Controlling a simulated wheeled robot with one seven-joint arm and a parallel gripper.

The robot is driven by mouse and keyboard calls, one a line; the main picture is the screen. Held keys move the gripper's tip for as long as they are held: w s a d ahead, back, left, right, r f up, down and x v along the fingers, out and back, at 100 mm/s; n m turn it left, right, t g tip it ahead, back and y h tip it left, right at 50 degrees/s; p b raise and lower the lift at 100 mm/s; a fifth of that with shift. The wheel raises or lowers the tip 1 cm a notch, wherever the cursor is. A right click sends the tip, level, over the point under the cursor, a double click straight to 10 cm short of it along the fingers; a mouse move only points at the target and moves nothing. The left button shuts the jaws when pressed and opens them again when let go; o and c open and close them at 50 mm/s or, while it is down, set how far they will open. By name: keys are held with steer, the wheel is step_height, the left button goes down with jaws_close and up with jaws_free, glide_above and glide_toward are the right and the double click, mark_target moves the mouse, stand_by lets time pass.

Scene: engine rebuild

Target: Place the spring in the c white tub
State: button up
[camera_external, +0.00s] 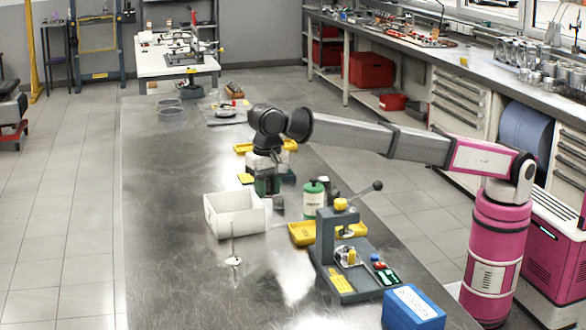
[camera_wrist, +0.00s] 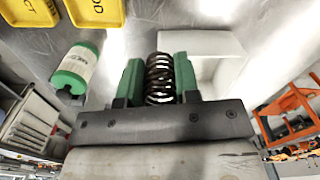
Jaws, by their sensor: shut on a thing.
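The spring (camera_wrist: 159,78) is a dark coil. In the wrist view it stands between the two green fingers of my gripper (camera_wrist: 158,82), which are shut on it. The white tub (camera_external: 222,219) is an open box on the metal bench in the external view. It also shows in the wrist view (camera_wrist: 222,45), just beyond and to the right of the spring. In the external view my gripper (camera_external: 267,186) hangs over the bench, close to the tub's right back corner. The spring is too small to make out clearly there. The tub's inside is only partly visible.
A green and white canister (camera_external: 314,200) stands right of the tub. A grey press with a lever (camera_external: 335,250) and a blue box (camera_external: 413,309) are nearer. Yellow trays (camera_external: 302,234) lie around. A thin upright rod on a stand (camera_external: 233,260) is before the tub. The bench's left side is clear.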

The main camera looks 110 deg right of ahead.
steer(key=w+d+f, duration=0.2)
steer(key=d, duration=0.1)
steer(key=w+d+f, duration=0.2)
steer(key=d, duration=0.1)
steer(key=w+d+f, duration=0.2)
steer(key=w, duration=0.1)
steer(key=shift+d+f, duration=0.4)
steer(key=shift+f, duration=2)
steer(key=shift+f, duration=0.15)
steer(key=o, duration=1)
step_height(320, 180, up, 12)
